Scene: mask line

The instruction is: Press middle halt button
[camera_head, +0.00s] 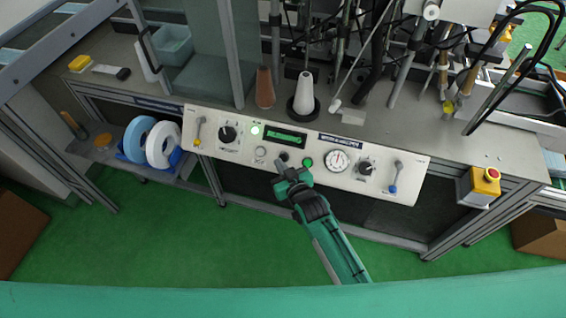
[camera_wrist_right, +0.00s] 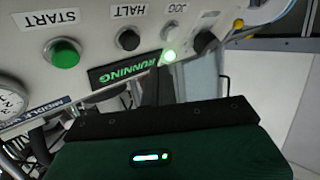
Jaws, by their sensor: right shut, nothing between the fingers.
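The HALT button (camera_wrist_right: 128,40) is a small black round button on the white control panel (camera_head: 395,190). In the wrist view, which is upside down, it lies between the green START button (camera_wrist_right: 64,52) and the JOG button. The head view also shows the START button (camera_head: 308,162), with the HALT button (camera_head: 284,157) left of it. My right gripper (camera_head: 281,166) is shut and empty, its tip just in front of and below the HALT button. I cannot tell whether they touch. My left gripper is not in view.
The panel's display (camera_wrist_right: 122,70) reads RUNNING, and a green lamp (camera_wrist_right: 169,55) is lit. A dial gauge (camera_head: 338,160), knobs and levers are on the panel. A yellow box with a red button (camera_head: 491,174) is at the right. Cones (camera_head: 264,88) stand behind the panel.

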